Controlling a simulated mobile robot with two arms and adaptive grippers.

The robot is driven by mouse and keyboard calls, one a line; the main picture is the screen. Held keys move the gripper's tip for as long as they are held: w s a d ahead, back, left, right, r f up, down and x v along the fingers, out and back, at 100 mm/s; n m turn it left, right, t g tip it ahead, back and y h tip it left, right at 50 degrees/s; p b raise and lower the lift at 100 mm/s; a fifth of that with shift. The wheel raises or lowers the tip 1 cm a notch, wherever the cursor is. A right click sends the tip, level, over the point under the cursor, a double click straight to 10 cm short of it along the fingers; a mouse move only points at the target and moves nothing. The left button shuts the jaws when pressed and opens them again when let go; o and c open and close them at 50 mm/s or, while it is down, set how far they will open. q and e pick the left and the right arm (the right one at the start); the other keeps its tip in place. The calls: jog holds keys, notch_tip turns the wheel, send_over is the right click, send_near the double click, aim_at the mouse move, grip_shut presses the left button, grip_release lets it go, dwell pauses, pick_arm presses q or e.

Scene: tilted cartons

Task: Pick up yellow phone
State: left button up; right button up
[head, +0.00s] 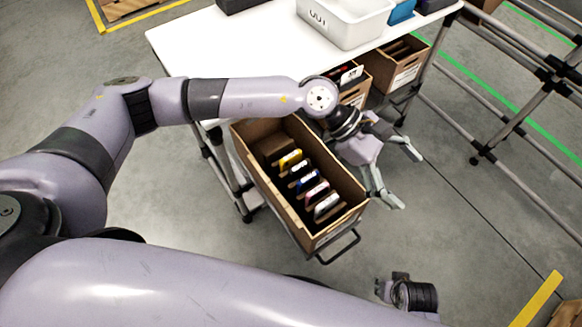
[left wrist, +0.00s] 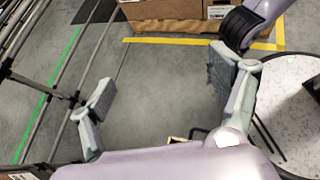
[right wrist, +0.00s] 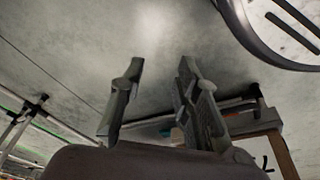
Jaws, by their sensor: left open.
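The yellow phone (head: 290,158) stands in a row of several phones inside a tilted brown carton (head: 356,205), at the far end of the row. My left gripper (head: 404,178) is open and empty, beyond the carton's right side and apart from the phone. In the left wrist view its fingers (left wrist: 160,74) are spread over bare floor, and no phone shows. My right gripper is small and partly hidden at the bottom of the head view. In the right wrist view its fingers (right wrist: 160,65) are apart with nothing between them.
A white table (head: 190,48) stands behind the carton with a white bin (head: 345,22) on it. More cartons (head: 395,65) sit under the table at right. A pipe rack (head: 480,100) stands at the far right.

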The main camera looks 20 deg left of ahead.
pick_arm(q)
jog(key=w+a+f+m+y, duration=0.2)
jog(key=w+a+f+y, duration=0.2)
jog(key=a, duration=0.4)
jog(key=m+t+y, duration=0.2)
jog(key=y, duration=0.5)
send_over(291, 155)
jog(key=f, duration=0.2)
pick_arm(e)
notch_tip(291, 155, down, 5)
jog(key=s, duration=0.2)
pick_arm(q)
jog(key=shift+y, duration=0.3)
jog(key=f+b, duration=0.1)
jog(key=f, duration=1)
jog(key=shift+w, duration=0.2)
jog(key=f, duration=0.3)
jog(key=f+b, duration=0.1)
jog(key=shift+s+f, duration=0.3)
jog(key=shift+f, duration=0.6)
pick_arm(e)
notch_tip(291, 155, up, 7)
jog(key=w, duration=0.2)
jog(key=shift+w, duration=0.35)
pick_arm(q)
jog(key=shift+c, duration=0.3)
jog(key=c, duration=1.1)
